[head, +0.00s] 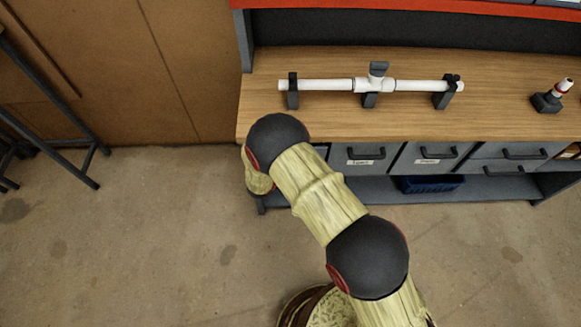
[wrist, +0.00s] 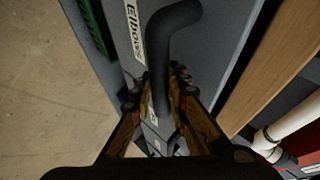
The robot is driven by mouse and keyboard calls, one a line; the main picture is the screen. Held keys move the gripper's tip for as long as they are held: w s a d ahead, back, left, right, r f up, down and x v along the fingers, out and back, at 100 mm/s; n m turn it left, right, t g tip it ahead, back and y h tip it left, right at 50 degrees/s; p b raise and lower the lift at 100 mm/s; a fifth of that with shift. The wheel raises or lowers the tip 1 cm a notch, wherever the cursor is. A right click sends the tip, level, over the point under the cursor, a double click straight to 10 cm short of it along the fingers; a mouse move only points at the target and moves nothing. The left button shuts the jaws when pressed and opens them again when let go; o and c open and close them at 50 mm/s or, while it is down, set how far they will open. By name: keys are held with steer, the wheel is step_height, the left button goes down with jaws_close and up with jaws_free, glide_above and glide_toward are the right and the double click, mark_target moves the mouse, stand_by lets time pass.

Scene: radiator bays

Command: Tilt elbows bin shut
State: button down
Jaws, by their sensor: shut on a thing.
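The elbows bin (wrist: 215,35) shows its grey front and its white "Elbows" label (wrist: 136,30) in the wrist view. Its dark bent handle (wrist: 172,45) runs down between my fingers. My gripper (wrist: 160,92) is shut on this handle, with one finger on each side of it. In the head view my arm covers the left end of the bin row, and my gripper is hidden behind it. How far the bin is tilted I cannot tell.
The wooden worktop (head: 420,115) carries a white pipe assembly (head: 330,85) on dark stands and a small fitting on a block (head: 548,101). Other grey bins (head: 428,158) sit under it. A blue crate (head: 432,184) is on the lower shelf.

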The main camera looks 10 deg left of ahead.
steer(key=w, duration=0.2)
steer(key=r, duration=0.1)
steer(key=shift+w+a, duration=0.4)
steer(key=shift+w+r, duration=0.1)
steer(key=c, duration=2)
jaws_free()
steer(key=v, duration=1.2)
steer(key=shift+f, duration=0.2)
